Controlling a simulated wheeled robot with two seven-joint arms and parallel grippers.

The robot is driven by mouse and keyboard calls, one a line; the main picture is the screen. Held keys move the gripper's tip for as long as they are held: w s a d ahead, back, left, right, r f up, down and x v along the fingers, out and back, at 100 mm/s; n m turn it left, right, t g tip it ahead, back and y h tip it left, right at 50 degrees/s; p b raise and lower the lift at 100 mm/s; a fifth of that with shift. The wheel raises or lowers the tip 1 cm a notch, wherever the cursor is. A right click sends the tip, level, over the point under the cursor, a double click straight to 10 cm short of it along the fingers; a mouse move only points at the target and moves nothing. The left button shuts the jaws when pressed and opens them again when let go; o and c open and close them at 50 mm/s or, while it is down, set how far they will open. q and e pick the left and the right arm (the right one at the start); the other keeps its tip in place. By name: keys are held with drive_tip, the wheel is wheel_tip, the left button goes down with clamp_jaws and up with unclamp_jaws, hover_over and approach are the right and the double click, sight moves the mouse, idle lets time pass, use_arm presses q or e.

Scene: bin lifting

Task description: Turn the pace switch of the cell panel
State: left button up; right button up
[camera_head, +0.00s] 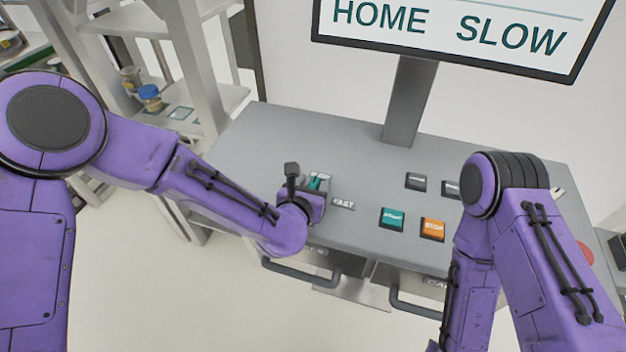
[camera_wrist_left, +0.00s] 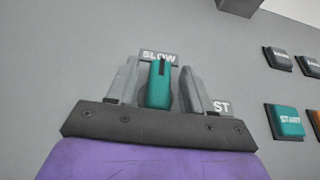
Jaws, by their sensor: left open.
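The cell panel (camera_head: 270,140) is a grey sloped console in front of me. Its pace switch is a teal knob (camera_wrist_left: 159,84) with a dark mark, pointing up at the SLOW label (camera_wrist_left: 160,55) in the left wrist view. My left gripper (camera_head: 316,182) is over the switch, with one finger on each side of the knob (camera_wrist_left: 160,82). A narrow gap shows beside the fingers, so it is open around the knob. The FAST label (camera_head: 343,203) is just right of the switch, partly hidden by a finger in the wrist view. My right gripper is out of view.
A teal START button (camera_head: 392,219) and an orange STOP button (camera_head: 432,229) lie right of the switch, with small dark buttons (camera_head: 416,181) above. A screen (camera_head: 450,30) on a post reads HOME SLOW. My right forearm covers the panel's right part. Handles (camera_head: 300,275) run along the front.

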use_arm(q)
drive_tip(key=shift+w+f, duration=0.1)
drive_tip(key=shift+w, duration=0.1)
drive_tip(key=shift+s, duration=0.1)
drive_tip(key=shift+s, duration=0.1)
clamp_jaws()
